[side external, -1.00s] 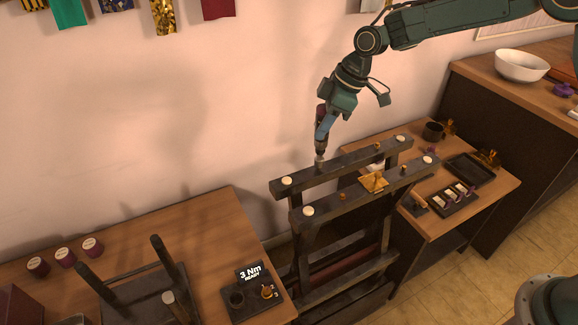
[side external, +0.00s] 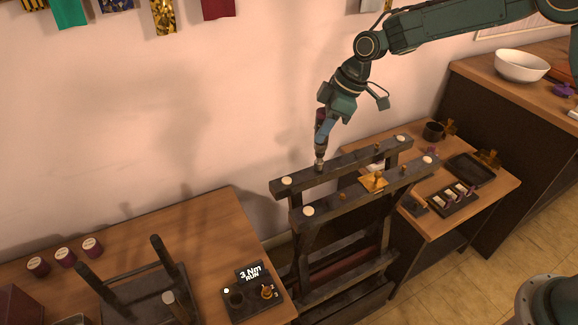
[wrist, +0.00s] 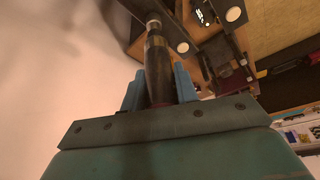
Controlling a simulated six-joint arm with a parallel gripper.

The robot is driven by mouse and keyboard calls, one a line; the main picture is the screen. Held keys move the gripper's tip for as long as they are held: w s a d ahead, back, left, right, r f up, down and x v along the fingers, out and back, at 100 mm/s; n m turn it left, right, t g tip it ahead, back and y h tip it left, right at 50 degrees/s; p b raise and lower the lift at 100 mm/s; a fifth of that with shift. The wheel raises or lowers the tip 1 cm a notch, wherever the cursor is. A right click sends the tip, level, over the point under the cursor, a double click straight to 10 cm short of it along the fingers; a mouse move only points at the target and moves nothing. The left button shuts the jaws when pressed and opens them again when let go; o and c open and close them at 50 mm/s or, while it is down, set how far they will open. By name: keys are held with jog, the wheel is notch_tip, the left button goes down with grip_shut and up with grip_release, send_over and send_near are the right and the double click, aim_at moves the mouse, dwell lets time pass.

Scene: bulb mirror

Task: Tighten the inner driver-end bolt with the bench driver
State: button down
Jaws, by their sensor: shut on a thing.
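My gripper (side external: 323,130) is shut on the bench driver (side external: 320,150), which points down at the rear rail (side external: 345,160) of a dark frame. In the wrist view the driver (wrist: 158,65) sits between the two blue fingers. Its tip meets the rear rail right of the rail's left white cap (side external: 287,181). Any bolt under the tip is hidden. Another brass bolt (side external: 376,147) shows farther right on that rail. The front rail (side external: 325,205) carries two bolts, one near its left end (side external: 342,196) and one near its right (side external: 403,169). The driver station display (side external: 249,273) reads "3 Nm RUN".
An upturned stool (side external: 145,290) and several capped jars stand on the left table (side external: 200,225). The right table (side external: 485,205) holds a parts tray (side external: 452,200), an empty dark tray (side external: 470,170) and a mug (side external: 433,131).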

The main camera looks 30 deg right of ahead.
aim_at(322, 110)
jog(key=shift+f, duration=0.35)
dwell(1.1)
jog(key=shift+r, duration=1.15)
dwell(1.6)
jog(key=shift+r, duration=2.15)
